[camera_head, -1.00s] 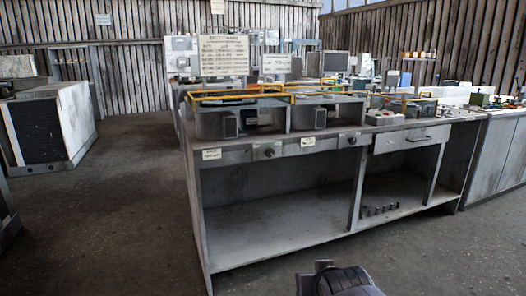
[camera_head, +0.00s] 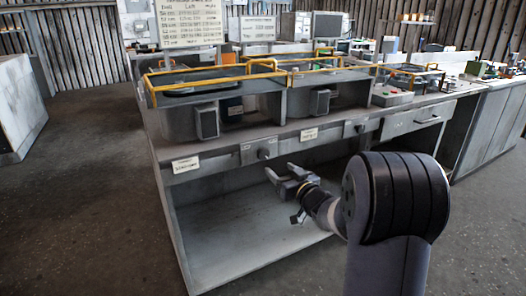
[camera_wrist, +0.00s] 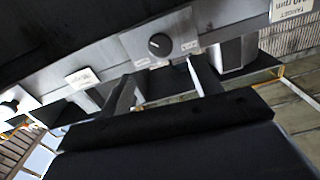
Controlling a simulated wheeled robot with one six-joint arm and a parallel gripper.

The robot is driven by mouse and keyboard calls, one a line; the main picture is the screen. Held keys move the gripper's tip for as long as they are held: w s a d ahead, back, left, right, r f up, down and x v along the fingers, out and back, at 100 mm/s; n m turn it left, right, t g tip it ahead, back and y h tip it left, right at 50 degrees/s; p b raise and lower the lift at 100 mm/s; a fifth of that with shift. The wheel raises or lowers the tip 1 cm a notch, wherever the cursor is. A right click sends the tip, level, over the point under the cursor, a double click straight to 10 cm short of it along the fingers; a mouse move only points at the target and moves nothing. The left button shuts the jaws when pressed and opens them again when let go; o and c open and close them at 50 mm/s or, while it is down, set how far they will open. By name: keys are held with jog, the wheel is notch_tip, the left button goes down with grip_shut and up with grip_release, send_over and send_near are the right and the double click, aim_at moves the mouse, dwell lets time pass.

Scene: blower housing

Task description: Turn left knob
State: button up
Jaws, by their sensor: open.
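The left knob (camera_head: 264,153) is a small dark round knob on the grey front rail of the bench, below the left blower housing (camera_head: 205,118). In the wrist view the same knob (camera_wrist: 160,44) is seen large, with a pale pointer line on its face and small labels beside it. My gripper (camera_head: 283,170) is open and empty, in front of the rail, slightly below and right of the left knob. In the wrist view its two fingers (camera_wrist: 158,76) point toward the knob, one to each side, apart from it. The right knob (camera_head: 360,127) sits farther right on the rail.
Label plates (camera_head: 185,164) are fixed along the rail. Yellow-railed housings stand on the bench top. A drawer (camera_head: 418,119) is at the right. The open shelf (camera_head: 225,240) below the rail is bare on its left part. A sign board (camera_head: 187,23) stands behind.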

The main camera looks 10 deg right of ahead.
aim_at(264, 155)
jog(key=b+x, duration=0.1)
jog(key=x, duration=0.9)
jog(key=shift+w, duration=0.15)
jog(key=c, duration=1)
jog(key=shift+o, duration=0.2)
